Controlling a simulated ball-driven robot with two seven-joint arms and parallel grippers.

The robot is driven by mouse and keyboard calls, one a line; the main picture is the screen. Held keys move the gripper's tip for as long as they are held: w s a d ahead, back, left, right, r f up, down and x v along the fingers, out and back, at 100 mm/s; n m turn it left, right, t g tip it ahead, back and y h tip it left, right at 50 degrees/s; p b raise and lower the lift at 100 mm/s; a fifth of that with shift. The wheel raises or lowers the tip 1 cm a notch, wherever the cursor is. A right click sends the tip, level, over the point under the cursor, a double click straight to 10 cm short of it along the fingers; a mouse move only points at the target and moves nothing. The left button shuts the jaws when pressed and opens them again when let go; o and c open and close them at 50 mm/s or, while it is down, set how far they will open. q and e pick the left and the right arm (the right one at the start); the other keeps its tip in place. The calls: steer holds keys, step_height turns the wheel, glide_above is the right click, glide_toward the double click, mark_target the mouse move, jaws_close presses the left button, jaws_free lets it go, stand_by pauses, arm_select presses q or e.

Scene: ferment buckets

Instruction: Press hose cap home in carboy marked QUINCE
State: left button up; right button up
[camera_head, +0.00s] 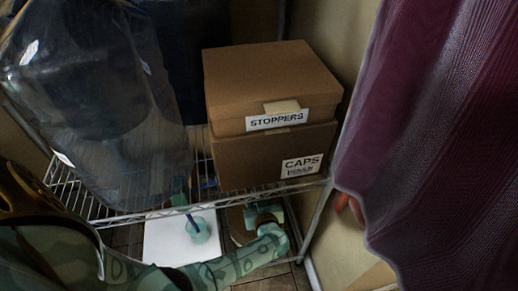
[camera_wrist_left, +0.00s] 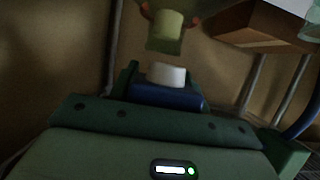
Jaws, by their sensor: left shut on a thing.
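My left arm, in a teal patterned cover, reaches in from the lower left of the head view. Its gripper (camera_head: 264,212) is below the wire shelf, small and partly in shadow. In the dark left wrist view my left gripper (camera_wrist_left: 166,92) is shut on a small white cylindrical piece (camera_wrist_left: 166,74) with a blue part below it, probably the hose cap. Just beyond is a yellow-green cylindrical piece (camera_wrist_left: 166,32) with orange bits at its sides; a gap seems to separate them. No QUINCE mark is readable, and I cannot identify the carboy. My right gripper is not in view.
A wire shelf (camera_head: 290,188) holds cardboard boxes marked STOPPERS (camera_head: 270,82) and CAPS (camera_head: 245,160). Clear plastic sheeting (camera_head: 95,100) fills the left; a maroon curtain (camera_head: 440,130) hangs right.

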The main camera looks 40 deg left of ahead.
arm_select(q)
steer(key=shift+w+a+f+b, duration=0.15)
steer(key=shift+w+a+b, duration=0.1)
steer(key=shift+w+a, duration=0.85)
steer(key=shift+w+a+f+b, duration=0.2)
steer(key=shift+w+a, duration=0.65)
steer(key=shift+a, duration=0.35)
steer(key=shift+w+a, duration=0.1)
steer(key=shift+a, duration=0.05)
steer(key=shift+w+a, duration=0.5)
steer(key=shift+a, duration=0.05)
steer(key=shift+f, duration=0.15)
stand_by(0.6)
steer(key=shift+f+b, duration=0.3)
steer(key=shift+f, duration=0.1)
steer(key=shift+f, duration=0.4)
stand_by(1.3)
steer(key=shift+s+f, duration=0.15)
stand_by(1.1)
stand_by(0.7)
